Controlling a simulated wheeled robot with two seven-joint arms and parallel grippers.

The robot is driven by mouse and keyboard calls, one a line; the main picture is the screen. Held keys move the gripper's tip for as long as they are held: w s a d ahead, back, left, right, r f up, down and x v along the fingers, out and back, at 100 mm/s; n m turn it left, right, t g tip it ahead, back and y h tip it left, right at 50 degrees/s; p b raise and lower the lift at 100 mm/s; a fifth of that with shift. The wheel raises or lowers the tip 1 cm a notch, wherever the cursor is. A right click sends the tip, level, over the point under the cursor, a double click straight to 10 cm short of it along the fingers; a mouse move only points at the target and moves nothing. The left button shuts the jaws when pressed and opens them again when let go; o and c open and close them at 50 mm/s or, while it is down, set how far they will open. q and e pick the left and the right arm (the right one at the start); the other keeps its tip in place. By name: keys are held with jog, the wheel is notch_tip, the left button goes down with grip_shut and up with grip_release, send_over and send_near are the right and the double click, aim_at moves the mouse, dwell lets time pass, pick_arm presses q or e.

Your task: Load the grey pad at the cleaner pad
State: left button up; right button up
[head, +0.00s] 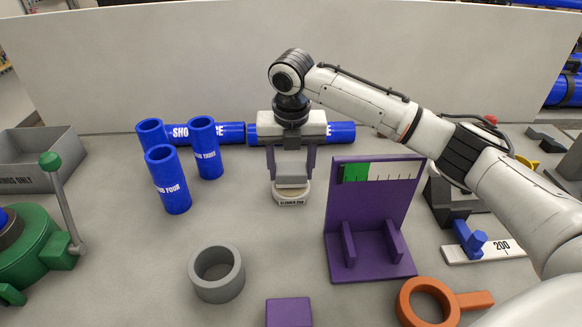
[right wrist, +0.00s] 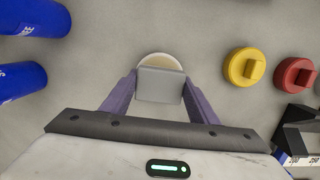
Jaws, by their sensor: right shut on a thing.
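The grey pad (head: 291,170) is a small grey block held between the purple fingers of my right gripper (head: 291,178). The round cream cleaner pad stand (head: 291,199), with a label on its front, is on the table directly below it. In the right wrist view, the grey pad (right wrist: 160,85) sits between the fingertips and covers most of the cream disc (right wrist: 160,60). I cannot tell whether the pad touches the stand. My left gripper is not in view.
Blue pipes (head: 168,180) stand upright at left, with long blue pipes lying behind the gripper. A purple gauge stand (head: 370,215) is close on the right. A grey ring (head: 217,273) and an orange ring tool (head: 428,300) lie in front. A green-levered machine (head: 40,245) is at left.

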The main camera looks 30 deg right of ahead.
aim_at(291, 165)
jog(key=shift+f, duration=0.6)
dwell(1.3)
jog(key=shift+r, duration=3.6)
notch_tip(291, 165, up, 14)
jog(key=s+a+f+m+g, duration=0.1)
jog(key=s+f+m, duration=0.3)
jog(key=m, duration=0.6)
jog(key=s+a+f+m+g, duration=0.1)
jog(key=s+a+f+m, duration=0.2)
jog(key=f+m, duration=0.3)
jog(key=s+a+f+m+g, duration=0.1)
jog(key=s+a+f+m, duration=0.2)
jog(key=m, duration=1.1)
notch_tip(291, 165, down, 2)
jog(key=s, duration=0.3)
jog(key=shift+f+m+y, duration=0.2)
jog(key=shift+m+y, duration=0.1)
jog(key=shift+y, duration=0.1)
